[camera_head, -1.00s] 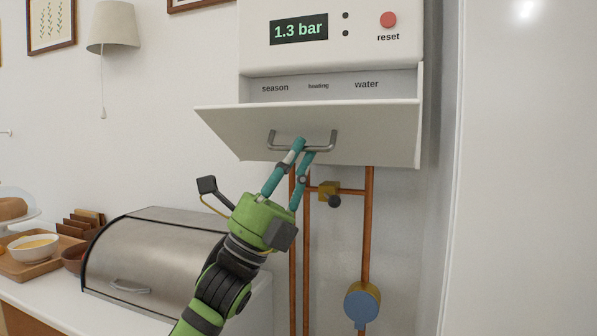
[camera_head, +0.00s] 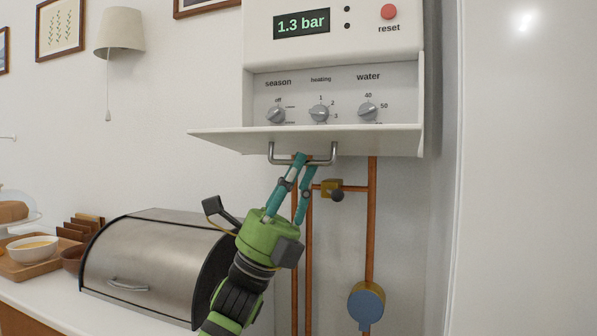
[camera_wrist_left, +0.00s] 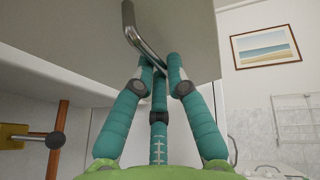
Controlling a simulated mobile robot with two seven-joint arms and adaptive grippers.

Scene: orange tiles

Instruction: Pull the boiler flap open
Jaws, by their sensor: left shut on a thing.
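The boiler (camera_head: 345,45) hangs on the wall with its white flap (camera_head: 225,138) folded down to nearly level, seen almost edge-on. The season, heating and water knobs (camera_head: 319,113) show above it. A grey metal bar handle (camera_head: 328,160) hangs below the flap. My left gripper (camera_head: 302,160) is shut on this handle from below, its teal fingers pointing up. In the left wrist view the fingers (camera_wrist_left: 160,68) close around the lower part of the handle (camera_wrist_left: 139,38), under the pale flap (camera_wrist_left: 75,35). My right gripper is not in view.
Copper pipes (camera_head: 372,225) with a brass valve (camera_head: 331,188) and a blue round fitting (camera_head: 366,304) run below the boiler, close to my left arm. A steel bread box (camera_head: 150,255) stands on the counter at the left. A white panel (camera_head: 530,180) fills the right side.

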